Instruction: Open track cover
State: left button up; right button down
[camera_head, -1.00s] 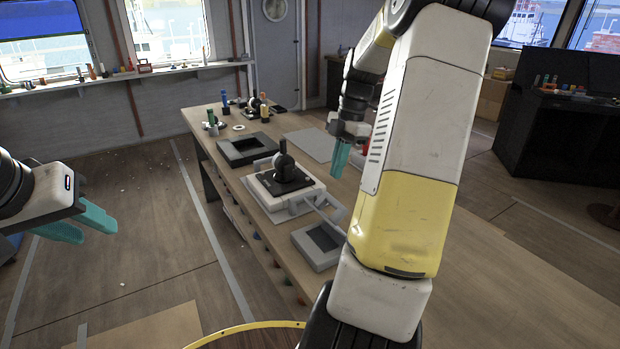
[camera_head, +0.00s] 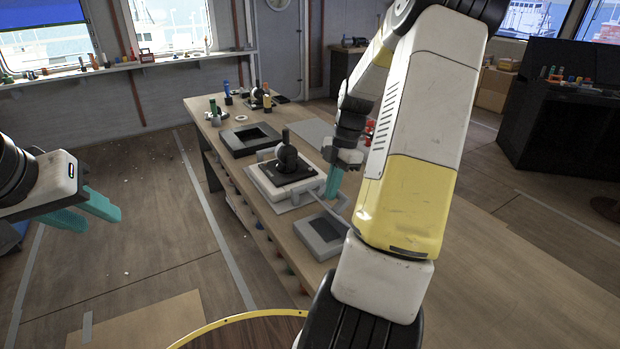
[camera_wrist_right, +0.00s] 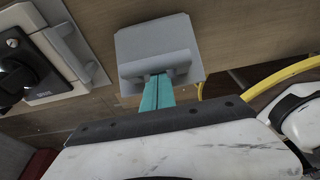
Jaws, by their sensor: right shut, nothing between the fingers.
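A light grey plate with a raised bar handle (camera_wrist_right: 155,45), which looks like the track cover, shows in the right wrist view. In the head view a thin grey slat (camera_head: 334,212) beside a low grey frame with a dark recess (camera_head: 322,236) may be this plate, seen nearly edge-on. My right gripper (camera_head: 333,188) is shut and empty. Its teal fingertips (camera_wrist_right: 157,80) are at the bar; whether they touch it I cannot tell. My left gripper (camera_head: 85,212) is open and empty, over the floor left of the bench.
A white-based unit with a black top and ball lever (camera_head: 286,164) stands on the wooden bench (camera_head: 262,210). A dark square frame (camera_head: 249,139) and small items are behind it. A yellow-edged round top (camera_head: 240,335) is in front.

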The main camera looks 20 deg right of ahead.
jog(key=shift+w+d+r+y, duration=0.1)
jog(key=shift+d+r+y, duration=0.05)
jog(key=shift+d+y, duration=0.4)
jog(key=shift+w+d+r+y, duration=0.1)
jog(key=shift+d+y, duration=0.25)
jog(key=shift+d, duration=0.35)
jog(key=w+d+y, duration=0.1)
jog(key=d+y, duration=0.2)
jog(key=d, duration=0.4)
jog(key=shift+d+f+g+y, duration=0.15)
jog(key=shift+f+g+y, duration=0.15)
jog(key=shift+g+y, duration=0.1)
